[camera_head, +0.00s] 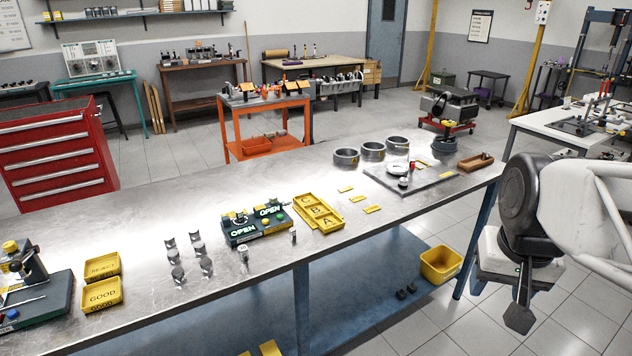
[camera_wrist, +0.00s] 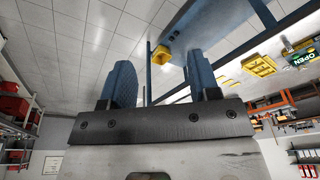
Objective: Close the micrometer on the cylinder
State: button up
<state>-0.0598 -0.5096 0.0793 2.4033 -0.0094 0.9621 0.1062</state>
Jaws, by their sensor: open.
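The micrometer (camera_head: 256,228) is a dark block on the steel bench with two lit green signs reading OPEN. It also shows at the right edge of the wrist view (camera_wrist: 302,58). A small cylindrical part seems to sit at its left side, but it is too small to tell how it is held. Several small metal cylinders (camera_head: 206,267) stand on the bench to its left, and one (camera_head: 293,237) stands just to its right. My gripper (camera_head: 519,312) hangs beyond the bench's right end, far from the micrometer. In the wrist view its blue-grey fingers (camera_wrist: 157,65) are apart with nothing held.
Yellow A/B/C trays (camera_head: 318,228) lie right of the micrometer. Yellow REJECT (camera_head: 102,267) and GOOD (camera_head: 102,294) trays are at the left. A yellow bin (camera_head: 441,264) sits on the lower shelf.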

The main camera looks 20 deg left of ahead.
jog(key=w+a+r, duration=0.2)
jog(key=w+a, duration=0.2)
jog(key=w, duration=0.4)
jog(key=w+a+r, duration=0.2)
jog(key=w+a, duration=0.3)
jog(key=w, duration=0.3)
jog(key=m+g, duration=0.2)
send_over(273, 196)
notch_tip(273, 196, down, 15)
jog(key=shift+f, duration=0.1)
jog(key=shift+f, duration=3.9)
jog(key=shift+c, duration=0.5)
